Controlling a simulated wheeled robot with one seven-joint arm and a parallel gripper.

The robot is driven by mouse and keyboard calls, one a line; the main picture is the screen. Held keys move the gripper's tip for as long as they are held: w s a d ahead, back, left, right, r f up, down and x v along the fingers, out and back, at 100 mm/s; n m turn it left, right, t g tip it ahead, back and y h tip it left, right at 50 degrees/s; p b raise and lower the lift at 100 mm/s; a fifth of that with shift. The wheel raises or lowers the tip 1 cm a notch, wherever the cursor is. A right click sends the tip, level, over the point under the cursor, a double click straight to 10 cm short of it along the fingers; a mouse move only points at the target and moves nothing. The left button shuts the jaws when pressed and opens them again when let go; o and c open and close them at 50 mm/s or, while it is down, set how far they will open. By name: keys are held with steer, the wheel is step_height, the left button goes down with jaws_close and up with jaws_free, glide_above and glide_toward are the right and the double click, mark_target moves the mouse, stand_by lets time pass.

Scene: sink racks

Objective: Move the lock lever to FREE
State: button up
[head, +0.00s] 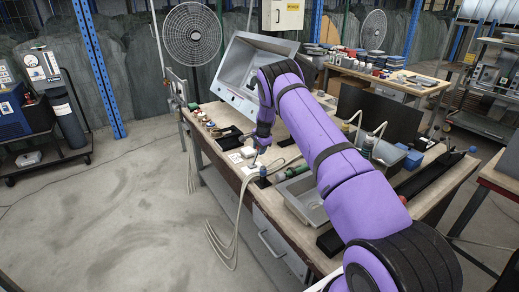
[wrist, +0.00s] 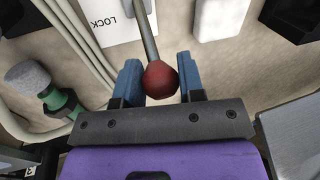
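The lock lever (wrist: 147,35) is a grey rod with a round red knob (wrist: 161,79) at its end in the wrist view. My gripper (wrist: 161,82) has one blue finger on each side of the knob, with no clear gap showing, so it looks shut on the knob. A white label (wrist: 110,22) reading LOCK lies beside the rod, to its left. No FREE marking can be read. In the head view my gripper (head: 262,148) is low over the workbench's left part, near small white labels; the lever is too small there to make out clearly.
The wooden workbench (head: 226,157) carries a sink-like grey basin (head: 302,196) and a tilted grey housing (head: 240,75). Pale hoses (wrist: 70,40) and a green-collared fitting (wrist: 58,99) lie left of my gripper. Open floor (head: 120,210) is left of the bench.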

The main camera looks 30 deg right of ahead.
jaws_close()
steer(key=shift+a+r+n+h, duration=0.15)
steer(key=shift+a+r+h, duration=0.1)
steer(key=shift+a+h, duration=0.5)
steer(key=shift+a+r+n+h, duration=0.15)
steer(key=shift+a+r+h, duration=0.05)
steer(key=shift+a+h, duration=0.55)
steer(key=shift+s+a+f+h, duration=0.15)
steer(key=shift+a+h, duration=0.5)
steer(key=shift+a, duration=0.35)
steer(key=shift+w+a+f+h, duration=0.1)
steer(key=shift+a+f+h, duration=0.1)
steer(key=shift+a+h, duration=0.65)
steer(key=shift+s+a+f+h, duration=0.15)
steer(key=shift+a+h, duration=0.35)
steer(key=shift+a, duration=0.6)
steer(key=o, duration=0.6)
jaws_free()
steer(key=shift+w, duration=0.1)
steer(key=shift+o, duration=0.2)
steer(key=shift+r, duration=0.1)
